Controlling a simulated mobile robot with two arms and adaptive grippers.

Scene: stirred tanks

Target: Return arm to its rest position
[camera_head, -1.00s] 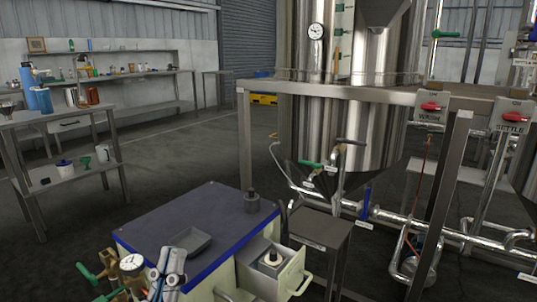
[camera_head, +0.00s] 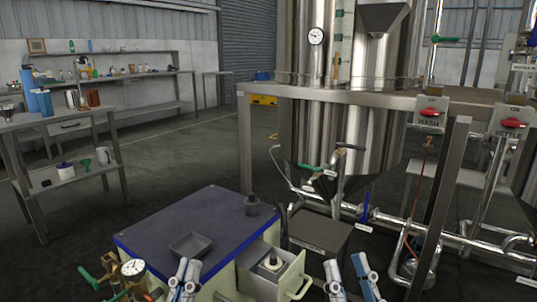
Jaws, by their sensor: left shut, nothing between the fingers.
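My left gripper (camera_head: 186,266) is at the bottom edge of the head view, over the near side of the blue-topped cabinet. Its two pale blue-grey fingers are close together and shut, with nothing seen between them. My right gripper (camera_head: 346,265) is at the bottom edge, right of the open drawer (camera_head: 289,272). Its fingers stand apart with an empty gap, so it is open. The arms behind both grippers are cut off by the frame.
The cabinet (camera_head: 215,216) carries a shallow grey tray (camera_head: 190,246) and a dark weight-like piece (camera_head: 252,204). A gauge with brass fittings (camera_head: 133,269) is left of my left gripper. The steel tank (camera_head: 345,130), its frame and pipes stand behind. Open floor lies left.

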